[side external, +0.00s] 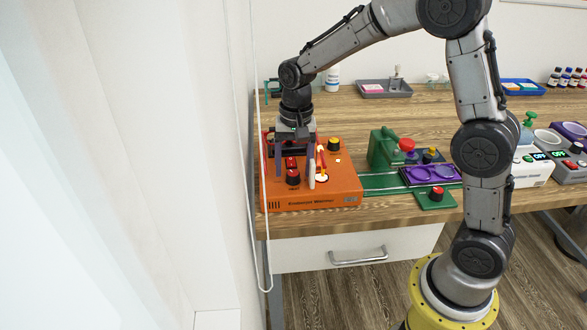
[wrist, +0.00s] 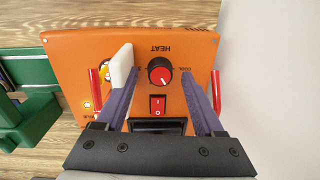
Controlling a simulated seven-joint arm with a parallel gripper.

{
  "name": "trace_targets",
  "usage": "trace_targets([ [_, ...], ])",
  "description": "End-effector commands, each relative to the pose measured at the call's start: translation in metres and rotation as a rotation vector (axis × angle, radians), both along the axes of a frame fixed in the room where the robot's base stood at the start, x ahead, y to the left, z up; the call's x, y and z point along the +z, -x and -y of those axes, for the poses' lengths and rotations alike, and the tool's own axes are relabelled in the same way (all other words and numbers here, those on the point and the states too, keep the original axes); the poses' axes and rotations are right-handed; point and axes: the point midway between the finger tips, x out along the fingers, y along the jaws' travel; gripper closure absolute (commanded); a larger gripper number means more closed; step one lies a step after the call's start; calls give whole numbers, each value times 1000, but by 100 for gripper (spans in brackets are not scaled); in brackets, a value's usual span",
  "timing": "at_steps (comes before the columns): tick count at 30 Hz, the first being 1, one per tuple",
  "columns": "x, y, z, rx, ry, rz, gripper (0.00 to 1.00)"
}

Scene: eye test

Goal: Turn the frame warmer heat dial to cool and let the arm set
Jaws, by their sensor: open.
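The orange frame warmer (side external: 338,190) sits at the table's left front corner. Red slender parts (wrist: 216,92), possibly spectacle arms, show outside the fingers.
A red rocker switch (wrist: 157,106) is near the dial. A yellow-topped knob (side external: 334,144) stands at the warmer's back. To the right are a green fixture (side external: 384,150), a purple tray (side external: 408,180) and a green plate with a red button (side external: 437,193). A curtain (side external: 110,180) hangs left.

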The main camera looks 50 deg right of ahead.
Motion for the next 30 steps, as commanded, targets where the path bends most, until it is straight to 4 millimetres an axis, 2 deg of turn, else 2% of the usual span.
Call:
trace_targets([
  [4,-9,0,0,0,-1,-1,30],
  [13,-11,0,0,0,0,0,30],
  [24,-10,0,0,0,-1,1,97],
  [25,-10,0,0,0,-1,1,100],
  [30,-10,0,0,1,-1,1,100],
])
